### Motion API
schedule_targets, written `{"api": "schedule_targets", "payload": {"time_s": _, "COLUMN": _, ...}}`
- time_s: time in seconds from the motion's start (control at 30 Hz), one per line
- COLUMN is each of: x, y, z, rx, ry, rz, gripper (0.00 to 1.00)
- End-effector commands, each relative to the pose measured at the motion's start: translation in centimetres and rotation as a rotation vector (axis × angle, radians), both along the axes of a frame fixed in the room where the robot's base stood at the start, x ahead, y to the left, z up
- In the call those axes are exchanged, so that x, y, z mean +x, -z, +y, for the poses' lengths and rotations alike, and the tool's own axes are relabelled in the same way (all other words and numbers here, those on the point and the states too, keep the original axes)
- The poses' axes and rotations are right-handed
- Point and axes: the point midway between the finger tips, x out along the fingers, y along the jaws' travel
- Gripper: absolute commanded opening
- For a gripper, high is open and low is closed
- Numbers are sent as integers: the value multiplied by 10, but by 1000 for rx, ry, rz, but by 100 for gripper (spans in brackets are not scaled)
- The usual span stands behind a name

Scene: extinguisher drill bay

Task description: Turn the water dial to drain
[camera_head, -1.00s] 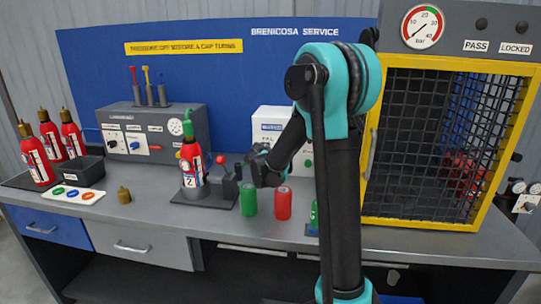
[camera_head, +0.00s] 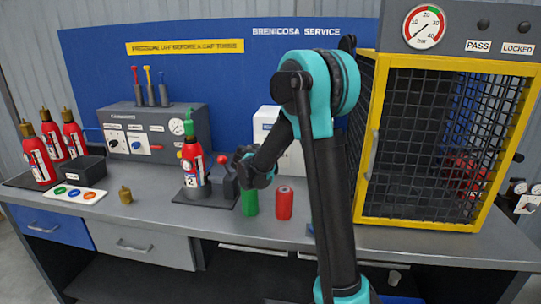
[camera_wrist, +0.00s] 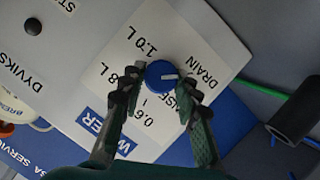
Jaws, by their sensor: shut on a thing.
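The blue water dial (camera_wrist: 158,74) with a white pointer mark sits on a white panel (camera_wrist: 95,45) in the wrist view. Printed around it are WATER, 0.6 L, 0.8 L, 1.0 L and DRAIN. The pointer faces right, toward the DRAIN lettering; whether it lines up exactly I cannot tell. My gripper (camera_wrist: 162,88) is shut on the dial, one finger on either side. In the head view my gripper (camera_head: 250,165) is in front of the white box (camera_head: 266,122), which my arm partly covers. The dial is hidden there.
A red-and-white extinguisher (camera_head: 193,162) stands on a dark base left of my gripper. A green cylinder (camera_head: 250,202) and a red cylinder (camera_head: 284,203) stand below it. A yellow-framed mesh cage (camera_head: 451,145) is close on the right.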

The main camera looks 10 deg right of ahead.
Motion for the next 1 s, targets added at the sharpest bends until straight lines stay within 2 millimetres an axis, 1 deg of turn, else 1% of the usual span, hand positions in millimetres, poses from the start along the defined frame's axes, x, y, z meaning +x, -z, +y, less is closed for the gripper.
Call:
{"api": "schedule_targets", "payload": {"time_s": 0.33, "x": 0, "y": 0, "z": 0, "rx": -3, "ry": 0, "rz": 1, "gripper": 2}}
{"api": "schedule_targets", "payload": {"time_s": 0.37, "x": 0, "y": 0, "z": 0, "rx": -3, "ry": 0, "rz": 1, "gripper": 34}}
{"api": "schedule_targets", "payload": {"time_s": 0.5, "x": 0, "y": 0, "z": 0, "rx": -2, "ry": 0, "rz": 1, "gripper": 51}}
{"api": "schedule_targets", "payload": {"time_s": 0.53, "x": 0, "y": 0, "z": 0, "rx": -2, "ry": 0, "rz": 1, "gripper": 52}}
{"api": "schedule_targets", "payload": {"time_s": 0.83, "x": -1, "y": 0, "z": 1, "rx": -2, "ry": -1, "rz": 1, "gripper": 52}}
{"api": "schedule_targets", "payload": {"time_s": 0.93, "x": -7, "y": -3, "z": 5, "rx": -1, "ry": -2, "rz": 0, "gripper": 52}}
{"api": "schedule_targets", "payload": {"time_s": 1.0, "x": -15, "y": -6, "z": 10, "rx": -1, "ry": -3, "rz": 1, "gripper": 52}}
